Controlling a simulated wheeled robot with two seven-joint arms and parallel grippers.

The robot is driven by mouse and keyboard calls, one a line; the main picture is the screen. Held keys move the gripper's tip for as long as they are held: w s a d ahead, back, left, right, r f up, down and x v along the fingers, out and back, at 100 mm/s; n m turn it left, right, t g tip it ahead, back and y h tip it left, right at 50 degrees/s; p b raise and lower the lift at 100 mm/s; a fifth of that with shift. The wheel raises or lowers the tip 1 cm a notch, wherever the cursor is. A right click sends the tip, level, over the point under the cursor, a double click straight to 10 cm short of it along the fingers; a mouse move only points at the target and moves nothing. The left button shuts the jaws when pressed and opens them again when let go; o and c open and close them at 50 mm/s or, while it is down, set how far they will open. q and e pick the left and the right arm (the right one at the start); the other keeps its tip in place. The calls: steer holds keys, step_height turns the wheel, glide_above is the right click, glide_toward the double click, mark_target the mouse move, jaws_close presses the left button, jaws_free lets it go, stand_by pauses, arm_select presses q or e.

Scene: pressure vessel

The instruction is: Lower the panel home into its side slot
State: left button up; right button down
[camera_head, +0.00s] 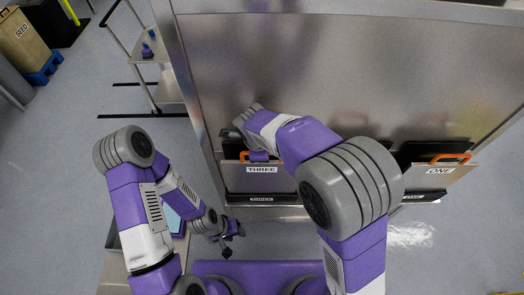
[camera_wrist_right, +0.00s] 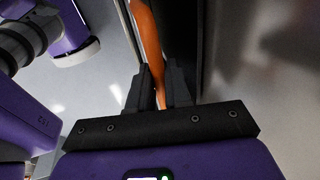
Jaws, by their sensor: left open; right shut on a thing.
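The panel marked THREE (camera_head: 240,180) stands upright against the vessel's metal wall, with an orange handle (camera_head: 246,155) at its top. Its lower edge is just above a dark slot strip (camera_head: 262,199) also marked THREE; I cannot tell how deep it sits. My right gripper (camera_head: 262,156) is at the handle, partly hidden by its own arm. In the right wrist view the right gripper (camera_wrist_right: 155,92) is shut on the orange handle (camera_wrist_right: 148,40). My left gripper (camera_head: 230,240) is open and empty, low and apart from the panel.
A second panel marked ONE (camera_head: 440,171) with an orange handle stands at the right, partly behind my right arm. The metal vessel wall (camera_head: 340,70) rises behind both. A shelf cart (camera_head: 165,92) stands at the left, with crates farther off. Open floor lies left.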

steer(key=c, duration=1.1)
jaws_free()
steer(key=shift+o, duration=0.2)
steer(key=shift+r, duration=0.15)
steer(key=shift+r+p, duration=0.2)
steer(key=shift+p, duration=0.1)
steer(key=p+v, duration=0.1)
steer(key=v, duration=1.1)
steer(key=shift+r, duration=0.3)
steer(key=shift+s, duration=0.1)
